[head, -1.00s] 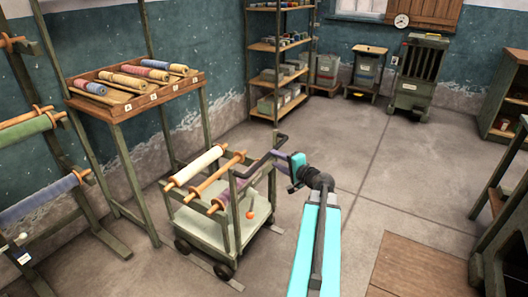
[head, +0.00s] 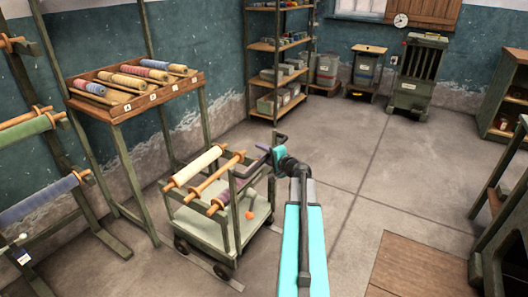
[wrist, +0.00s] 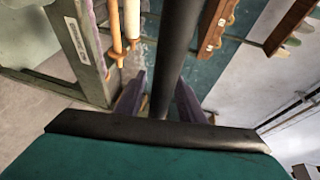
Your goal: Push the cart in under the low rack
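The cart (head: 211,228) is a grey-green trolley on dark wheels, carrying rolls on wooden rods. It stands in front of and to the right of a green-legged rack (head: 118,115) with a sloping wooden tray. I take this for the low rack; the cart is not fully beneath it. The cart's black handle (head: 242,172) rises at its right end. My gripper (head: 268,152) is at that handle. In the wrist view a black bar (wrist: 178,45) runs between my two purple fingers (wrist: 160,98). The fingers look apart; contact with the bar is unclear.
An orange ball (head: 250,215) shows at the cart's lower deck. A stand with fabric rolls (head: 40,205) is at the left. A shelf unit (head: 276,75) and bins stand at the back. Open floor (head: 350,185) lies right of the cart, with a brown mat (head: 415,268).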

